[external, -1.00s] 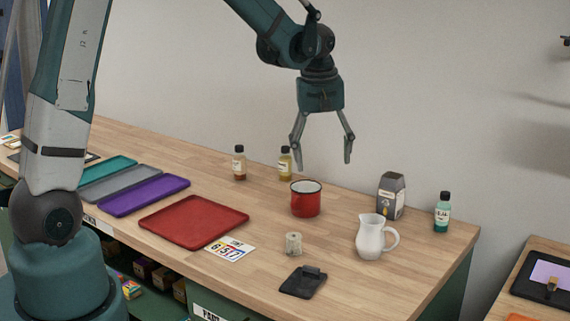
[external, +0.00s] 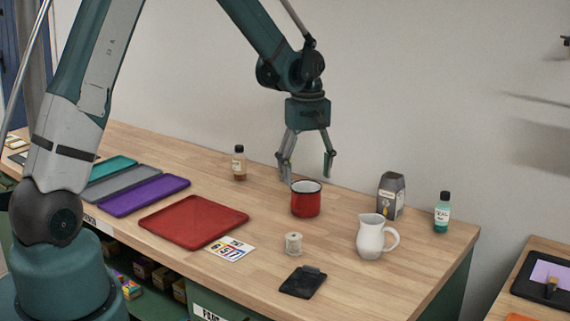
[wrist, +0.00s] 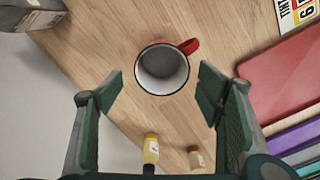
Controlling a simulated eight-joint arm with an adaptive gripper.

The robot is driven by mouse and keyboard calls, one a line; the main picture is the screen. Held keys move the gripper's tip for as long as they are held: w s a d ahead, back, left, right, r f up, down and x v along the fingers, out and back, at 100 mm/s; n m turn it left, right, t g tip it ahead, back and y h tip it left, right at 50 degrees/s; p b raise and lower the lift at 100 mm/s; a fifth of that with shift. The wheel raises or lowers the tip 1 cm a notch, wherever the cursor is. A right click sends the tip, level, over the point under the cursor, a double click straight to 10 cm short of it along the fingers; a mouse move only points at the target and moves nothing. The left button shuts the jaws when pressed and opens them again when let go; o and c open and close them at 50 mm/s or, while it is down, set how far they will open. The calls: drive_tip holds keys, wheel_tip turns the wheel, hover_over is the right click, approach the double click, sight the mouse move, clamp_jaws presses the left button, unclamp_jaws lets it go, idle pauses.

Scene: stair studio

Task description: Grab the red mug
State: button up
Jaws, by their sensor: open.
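The red mug (external: 306,203) stands upright on the wooden bench, with a dark rim and a pale inside. In the wrist view the mug (wrist: 163,70) is seen from above, empty, its red handle pointing to the upper right. My gripper (external: 306,178) is open and empty, above and slightly behind the mug in the external view. In the wrist view my gripper's fingers (wrist: 160,92) are spread wide, one on each side below the mug's rim in the picture. They do not appear to touch the mug.
A white jug (external: 371,237), dark carton (external: 391,196) and teal bottle (external: 442,213) stand right of the mug. A twine spool (external: 293,243) is in front. A yellow-labelled bottle (wrist: 151,150) and brown bottle (external: 239,163) stand behind. A red tray (external: 194,221) lies left.

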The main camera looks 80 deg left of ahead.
sight(306, 198)
drive_tip(key=shift+f, duration=0.1)
drive_tip(key=shift+f, duration=1.2)
drive_tip(key=shift+s+f+b, duration=0.15)
drive_tip(key=shift+f+b, duration=0.15)
drive_tip(key=shift+f, duration=2.3)
drive_tip(key=c, duration=1)
